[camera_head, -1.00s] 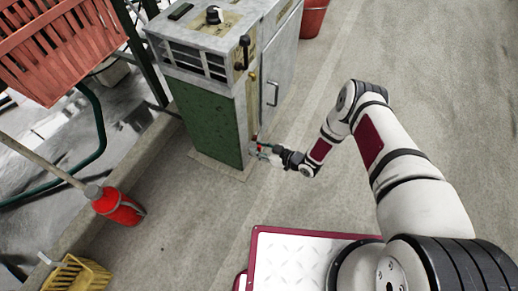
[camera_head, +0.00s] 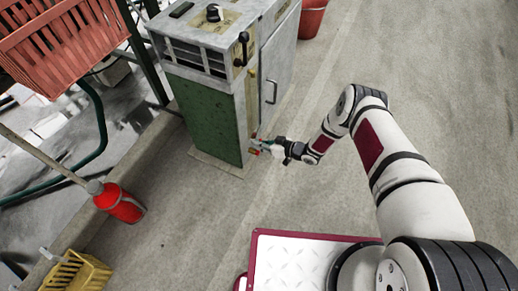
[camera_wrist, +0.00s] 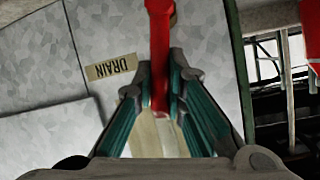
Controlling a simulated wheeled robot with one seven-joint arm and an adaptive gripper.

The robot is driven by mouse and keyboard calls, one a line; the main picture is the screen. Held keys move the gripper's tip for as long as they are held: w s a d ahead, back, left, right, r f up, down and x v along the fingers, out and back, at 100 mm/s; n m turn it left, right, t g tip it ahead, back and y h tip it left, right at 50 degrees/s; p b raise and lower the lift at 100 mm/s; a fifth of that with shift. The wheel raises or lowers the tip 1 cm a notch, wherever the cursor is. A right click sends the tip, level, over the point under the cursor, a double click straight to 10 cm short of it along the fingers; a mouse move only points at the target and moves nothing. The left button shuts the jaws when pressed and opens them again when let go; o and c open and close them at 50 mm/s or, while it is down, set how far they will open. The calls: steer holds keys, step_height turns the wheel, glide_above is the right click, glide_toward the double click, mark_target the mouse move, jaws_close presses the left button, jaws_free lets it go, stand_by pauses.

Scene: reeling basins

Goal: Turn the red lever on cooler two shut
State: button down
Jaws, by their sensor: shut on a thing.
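The cooler (camera_head: 208,112) is a grey metal cabinet with a green side panel, in the upper middle of the head view. My gripper (camera_head: 262,148) is low at the cabinet's near right corner. In the wrist view my gripper (camera_wrist: 159,95) is shut on the red lever (camera_wrist: 159,50), which runs up between its fingers. The lever's lower end shows between the fingertips; its upper end meets a brass-coloured part at the top edge. I cannot read a cooler number.
A red crate (camera_head: 60,45) stands at upper left. A red bottle-like object (camera_head: 120,203) with a pole is at left, and a yellow crate (camera_head: 75,272) at lower left. A red bucket (camera_head: 312,18) stands behind the cabinet. The concrete floor (camera_head: 190,235) around my arm is clear.

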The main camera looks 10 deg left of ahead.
steer(key=shift+w, duration=0.15)
steer(key=c, duration=1.6)
jaws_free()
steer(key=shift+d, duration=0.1)
steer(key=v, duration=1.2)
